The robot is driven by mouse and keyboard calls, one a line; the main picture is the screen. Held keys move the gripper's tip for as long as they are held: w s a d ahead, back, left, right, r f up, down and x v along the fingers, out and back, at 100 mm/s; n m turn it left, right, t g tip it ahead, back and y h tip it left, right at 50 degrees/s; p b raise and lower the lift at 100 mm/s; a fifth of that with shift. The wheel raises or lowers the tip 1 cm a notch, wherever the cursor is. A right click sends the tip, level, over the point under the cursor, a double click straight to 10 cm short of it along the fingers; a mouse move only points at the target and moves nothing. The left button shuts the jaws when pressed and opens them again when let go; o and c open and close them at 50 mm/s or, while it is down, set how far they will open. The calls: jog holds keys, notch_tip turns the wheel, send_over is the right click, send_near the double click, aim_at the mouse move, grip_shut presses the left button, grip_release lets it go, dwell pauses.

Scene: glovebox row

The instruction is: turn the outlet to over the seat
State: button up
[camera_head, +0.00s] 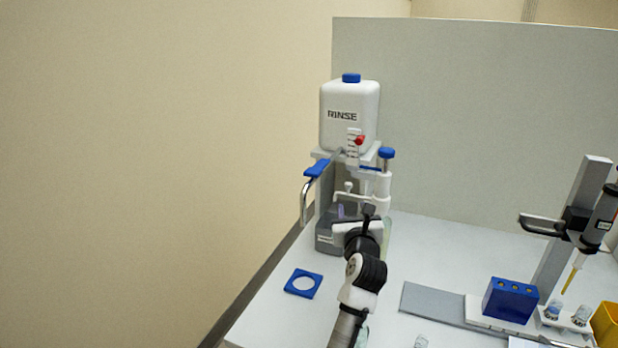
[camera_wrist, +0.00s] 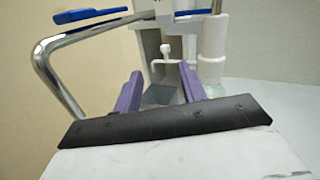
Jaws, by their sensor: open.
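The rinse dispenser (camera_head: 349,118) is a white bottle marked RINSE on a grey stand. Its outlet appears to be a bent metal tube (camera_head: 305,203) with a blue lever (camera_head: 317,168) above it, reaching left and bending down. A blue square plate with a round hole (camera_head: 303,283), likely the seat, lies flat on the table in front of the tube. My gripper (camera_head: 345,212) is open in front of the stand, right of the tube. In the wrist view its purple fingers (camera_wrist: 160,92) are apart with nothing held; the tube (camera_wrist: 52,78) passes left of and behind them.
A white pump cylinder with a blue cap (camera_head: 387,154) stands at the dispenser's right. Farther right are a blue block (camera_head: 509,299), a pipette stand (camera_head: 572,225) and a yellow bin (camera_head: 607,324). A grey panel (camera_head: 470,120) closes the back. Table around the blue plate is clear.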

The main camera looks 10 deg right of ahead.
aim_at(349, 185)
jog(key=shift+m, duration=0.6)
jog(key=w+d, duration=0.1)
jog(key=w, duration=0.3)
jog(key=w+d+p, duration=0.1)
jog(key=w, duration=0.4)
jog(key=w+d+f+p, duration=0.1)
jog(key=w, duration=0.3)
jog(key=shift+w+d, duration=0.25)
jog(key=shift+w, duration=0.1)
grip_shut()
